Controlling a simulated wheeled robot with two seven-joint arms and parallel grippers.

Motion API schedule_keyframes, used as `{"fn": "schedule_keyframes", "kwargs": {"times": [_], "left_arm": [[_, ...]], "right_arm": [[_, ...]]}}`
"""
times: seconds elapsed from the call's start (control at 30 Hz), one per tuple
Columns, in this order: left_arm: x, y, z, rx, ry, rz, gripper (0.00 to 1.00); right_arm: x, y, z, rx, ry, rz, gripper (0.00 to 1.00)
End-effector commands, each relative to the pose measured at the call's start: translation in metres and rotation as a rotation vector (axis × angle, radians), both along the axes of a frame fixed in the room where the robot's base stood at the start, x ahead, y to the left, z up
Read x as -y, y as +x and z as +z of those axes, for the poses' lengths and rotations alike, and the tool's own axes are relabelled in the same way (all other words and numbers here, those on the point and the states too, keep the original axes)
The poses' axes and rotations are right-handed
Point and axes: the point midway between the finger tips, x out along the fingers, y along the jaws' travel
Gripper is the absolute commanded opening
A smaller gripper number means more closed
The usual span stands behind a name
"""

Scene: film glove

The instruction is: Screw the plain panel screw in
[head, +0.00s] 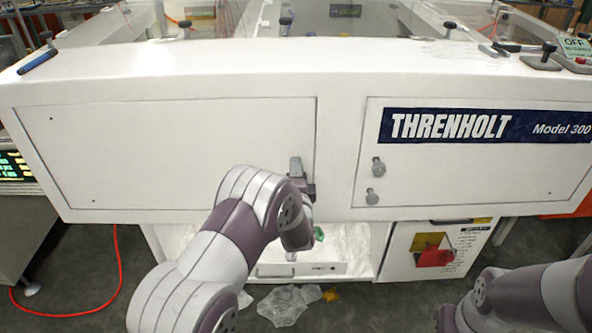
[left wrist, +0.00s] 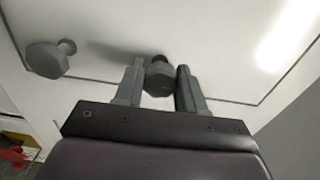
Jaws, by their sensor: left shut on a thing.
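My left gripper (head: 302,178) is at the right edge of the plain left panel (head: 170,150) on the white machine's front. In the left wrist view its two fingers (left wrist: 158,88) stand on either side of a dark grey panel screw (left wrist: 158,76) and are shut on it. The screw's head sits between the fingertips, close to the white face. How deep it sits cannot be told. In the head view my gripper hides this screw. My right arm shows at the lower right, but its gripper is out of view.
Two grey screws, an upper one (head: 378,165) and a lower one (head: 372,197), stand out from the THRENHOLT panel (head: 470,175). Another grey screw (left wrist: 48,58) shows in the left wrist view. A red cord (head: 110,270) crosses the floor.

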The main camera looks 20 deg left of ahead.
Motion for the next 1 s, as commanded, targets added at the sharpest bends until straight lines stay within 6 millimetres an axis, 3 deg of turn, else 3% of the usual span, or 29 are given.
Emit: {"fn": "schedule_keyframes", "kwargs": {"times": [0.57,0.6,0.67,1.0], "left_arm": [[-0.0003,-0.0005,-0.0016,-0.012,0.032,0.001,0.09],[-0.0003,-0.0005,-0.0016,-0.012,0.032,0.001,0.46],[-0.0003,-0.0005,-0.0015,-0.012,0.032,0.001,0.65],[0.0016,-0.0043,-0.0004,-0.010,0.030,-0.001,0.65]], "right_arm": [[0.0000,0.0000,0.0015,0.000,0.000,0.000,0.00],[0.0000,0.0000,0.0015,0.000,0.000,0.000,0.00],[0.0000,0.0000,0.0015,0.000,0.000,0.000,0.00],[0.0000,0.0000,0.0017,0.000,0.000,0.000,0.00]]}}
